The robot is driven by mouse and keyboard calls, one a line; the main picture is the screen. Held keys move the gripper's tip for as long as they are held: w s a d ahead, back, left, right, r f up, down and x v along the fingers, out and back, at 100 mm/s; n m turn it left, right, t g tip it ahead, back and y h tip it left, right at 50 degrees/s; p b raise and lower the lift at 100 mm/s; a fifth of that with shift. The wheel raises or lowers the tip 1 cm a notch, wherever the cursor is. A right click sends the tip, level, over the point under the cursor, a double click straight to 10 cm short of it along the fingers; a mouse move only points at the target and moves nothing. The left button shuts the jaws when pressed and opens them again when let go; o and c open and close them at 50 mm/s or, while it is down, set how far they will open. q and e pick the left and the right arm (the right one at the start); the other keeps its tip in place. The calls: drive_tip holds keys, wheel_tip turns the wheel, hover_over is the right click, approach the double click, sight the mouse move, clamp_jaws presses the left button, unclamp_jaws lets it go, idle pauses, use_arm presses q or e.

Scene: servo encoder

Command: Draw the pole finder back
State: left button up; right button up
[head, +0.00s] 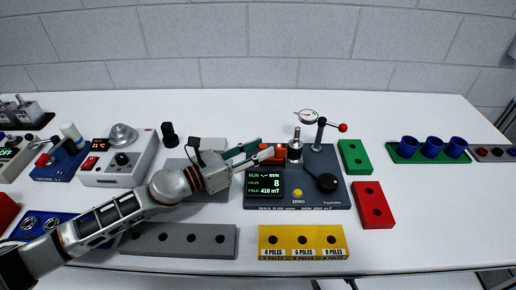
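A dark grey device (322,202) stands mid-table, with a screen (265,186) reading RUN, POLES 8 and FIELD 410 mT. A small orange-red part (280,149) sits at its back left, beside an upright metal cylinder (295,147); it may be the pole finder, but I cannot tell for sure. My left gripper (266,155) reaches in from the left, its fingertips at the orange-red part. The fingers overlap this part, so I cannot tell whether they grip it. My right gripper is not in view.
A dial gauge (308,117) and a red-knobbed lever (342,127) rise at the device's back. A black ball knob (327,183) is at its right. A yellow block (303,241), grey block (180,239), green block (355,157) and red block (373,204) lie around it.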

use_arm(q)
clamp_jaws()
drive_tip(key=a+b, duration=0.1)
drive_tip(key=a, duration=0.2)
drive_tip(key=shift+a+f, duration=0.1)
drive_tip(key=shift+f, duration=0.1)
drive_tip(key=shift+a+b, duration=0.25)
drive_tip(key=shift+b, duration=0.05)
drive_tip(key=shift+r, duration=0.15)
unclamp_jaws()
